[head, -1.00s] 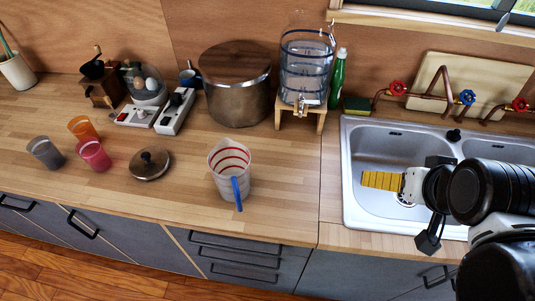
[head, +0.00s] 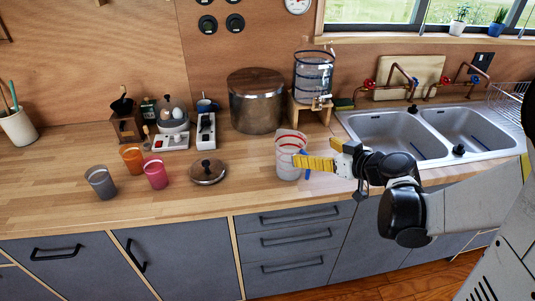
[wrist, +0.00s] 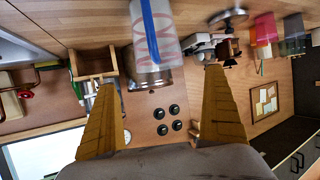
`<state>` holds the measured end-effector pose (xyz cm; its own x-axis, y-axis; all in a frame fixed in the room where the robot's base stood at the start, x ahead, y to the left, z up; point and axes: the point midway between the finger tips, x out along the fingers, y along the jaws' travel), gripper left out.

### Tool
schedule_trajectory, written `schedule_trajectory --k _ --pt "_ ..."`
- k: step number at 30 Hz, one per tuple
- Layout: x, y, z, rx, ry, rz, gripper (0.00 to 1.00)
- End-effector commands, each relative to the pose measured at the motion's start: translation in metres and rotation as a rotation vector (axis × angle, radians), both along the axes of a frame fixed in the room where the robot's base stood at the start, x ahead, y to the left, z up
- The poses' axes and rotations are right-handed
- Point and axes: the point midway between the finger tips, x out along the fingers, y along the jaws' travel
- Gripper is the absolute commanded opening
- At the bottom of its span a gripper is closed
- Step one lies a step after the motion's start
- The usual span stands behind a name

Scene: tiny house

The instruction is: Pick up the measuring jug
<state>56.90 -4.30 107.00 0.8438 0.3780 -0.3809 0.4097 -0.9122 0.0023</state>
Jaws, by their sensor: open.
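The measuring jug (head: 289,150) stands upright on the wooden counter. It is clear with red markings and a blue handle on its right side. My gripper (head: 305,162) is just to the right of the jug in the head view, its yellow fingers pointing left and partly covering the handle. In the wrist view the jug (wrist: 164,52) appears ahead, between the directions of the two open fingers (wrist: 162,82), with its blue handle facing me. The fingers hold nothing. I cannot tell whether a fingertip touches the jug.
A metal pot (head: 256,108) and a water dispenser (head: 312,76) on a wooden stand are behind the jug. A pot lid (head: 208,172) lies to its left, with three cups (head: 155,173) farther left. The sink (head: 385,130) is right. Counter in front of the jug is clear.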

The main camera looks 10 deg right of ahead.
Motion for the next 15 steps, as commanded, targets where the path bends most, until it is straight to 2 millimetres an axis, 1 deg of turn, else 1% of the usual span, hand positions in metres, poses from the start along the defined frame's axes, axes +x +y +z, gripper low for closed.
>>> schedule_trajectory --k 9,15 --pt "0.039 0.019 -0.020 -0.001 0.000 0.004 1.00" --pt "0.053 0.027 -0.026 -0.001 0.001 0.002 1.00"
